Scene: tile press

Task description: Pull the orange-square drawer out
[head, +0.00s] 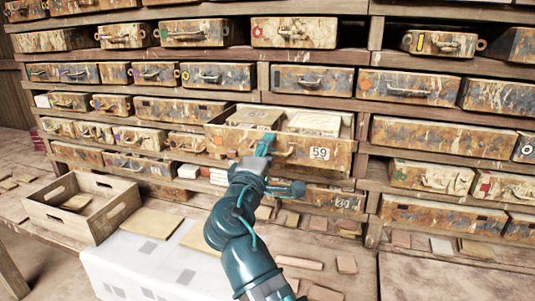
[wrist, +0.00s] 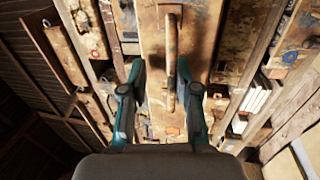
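A worn, rust-patched drawer (head: 225,140) labelled 59 stands partly out of the shelf in the head view, its open top showing. In the wrist view, its front (wrist: 152,45) carries a small orange-red square (wrist: 173,131) and a metal bar handle (wrist: 171,60). My gripper (head: 265,146) is at this front, near the handle. In the wrist view, my gripper (wrist: 160,95) is open, with a finger on each side of the handle. The right finger is close to the bar; I cannot tell whether they touch. Part of the front is hidden behind my gripper.
Flat stacked pieces (head: 315,122) lie inside the drawer. Other closed drawers (head: 312,79) fill the shelves around it. A wooden crate (head: 115,208) stands at lower left beside a pale block (head: 150,270) with tiles on top. Loose tiles lie on the bench below.

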